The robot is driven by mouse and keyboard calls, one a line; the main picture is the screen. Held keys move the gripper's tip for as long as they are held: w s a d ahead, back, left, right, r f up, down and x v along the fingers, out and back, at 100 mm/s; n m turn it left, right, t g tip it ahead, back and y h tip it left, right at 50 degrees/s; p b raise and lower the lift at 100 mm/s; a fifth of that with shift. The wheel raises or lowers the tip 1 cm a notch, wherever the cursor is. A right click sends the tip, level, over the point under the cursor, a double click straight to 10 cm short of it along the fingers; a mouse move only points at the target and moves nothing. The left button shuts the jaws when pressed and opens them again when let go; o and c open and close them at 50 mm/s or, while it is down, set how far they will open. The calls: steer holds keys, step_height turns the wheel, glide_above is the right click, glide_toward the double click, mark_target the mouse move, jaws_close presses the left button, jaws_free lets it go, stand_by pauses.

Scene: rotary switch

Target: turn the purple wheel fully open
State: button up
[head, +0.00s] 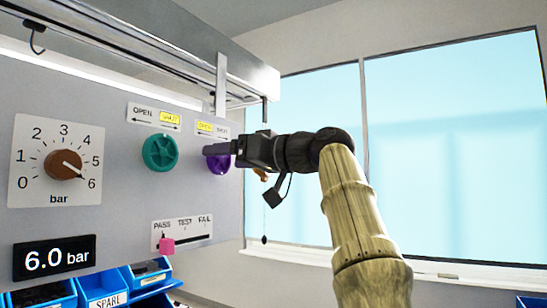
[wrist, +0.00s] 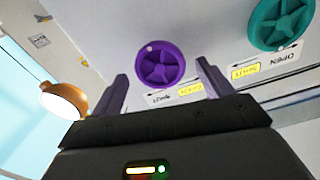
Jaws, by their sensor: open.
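The purple wheel (head: 216,163) is a round spoked handwheel on the grey panel (head: 115,200), partly hidden behind my gripper (head: 236,148) in the head view. In the wrist view, which is upside down, the whole purple wheel (wrist: 162,64) shows, with a pale dot on its rim. My gripper (wrist: 162,72) is open, with one finger to each side of the wheel in that view. The wheel lies ahead of the fingers, and I cannot tell whether they touch it. Its label (head: 212,129) has OPEN lit yellow and SHUT plain.
A green wheel (head: 160,152) sits beside it on the left, its label marked OPEN and SHUT. A brown knob (head: 64,165) points near 6 on a bar dial, and a display (head: 54,258) reads 6.0 bar. A pink slider (head: 167,245) stands at PASS. Blue bins (head: 105,284) are below.

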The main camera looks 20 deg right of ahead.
steer(key=b+v, duration=0.3)
steer(key=v, duration=1.3)
steer(key=shift+s, duration=0.25)
steer(key=shift+d, duration=0.15)
